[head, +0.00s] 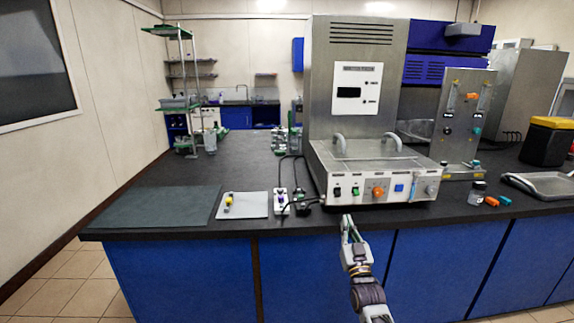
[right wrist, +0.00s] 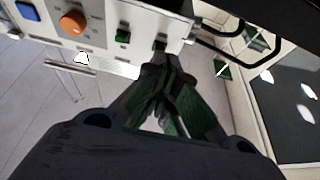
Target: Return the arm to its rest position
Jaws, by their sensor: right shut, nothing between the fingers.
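My right gripper (head: 346,219) is shut and empty. In the head view it is just in front of the bench's front edge, below the front panel of the bioreactor unit (head: 380,190). In the right wrist view its fingertips (right wrist: 165,72) meet close to the panel (right wrist: 110,30), near a black switch; I cannot tell whether they touch it. The panel carries a black switch, a green switch (head: 355,191), an orange knob (head: 378,192) and a blue button (head: 399,188). My left gripper is not in view.
The dark bench (head: 255,165) has a grey-green mat (head: 155,207), a light tray (head: 243,206) and a power strip (head: 282,202) left of the unit. A jar (head: 477,194), orange and teal pieces and a metal tray (head: 545,184) are at right. Open space lies in front.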

